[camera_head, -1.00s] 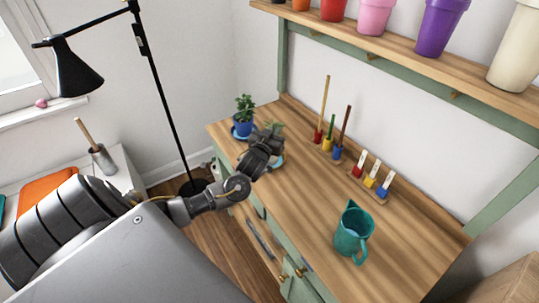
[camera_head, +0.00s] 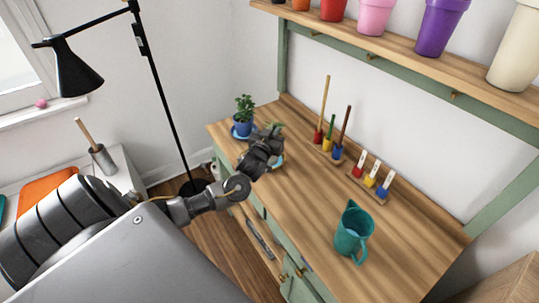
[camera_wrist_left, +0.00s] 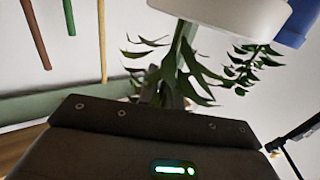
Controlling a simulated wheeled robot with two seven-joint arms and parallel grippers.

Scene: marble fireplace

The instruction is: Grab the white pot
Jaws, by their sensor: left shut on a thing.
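My left gripper (camera_head: 272,142) is at the far left part of the wooden desk, shut on the white pot. The white pot (camera_wrist_left: 225,12) shows at the top of the left wrist view, which looks upside down, with green leaves (camera_wrist_left: 180,70) hanging below it in the picture. In the head view the gripper hides the pot itself; only a few leaves (camera_head: 275,127) show above the gripper. A light blue saucer (camera_head: 279,161) shows partly beneath the gripper. I cannot tell whether the pot touches it. My right gripper is not in view.
A blue pot with a plant (camera_head: 243,122) stands just left of my gripper. Brush holders (camera_head: 328,143), a small rack of coloured items (camera_head: 372,180) and a teal pitcher (camera_head: 352,232) stand to the right. A black floor lamp (camera_head: 160,90) stands to the left.

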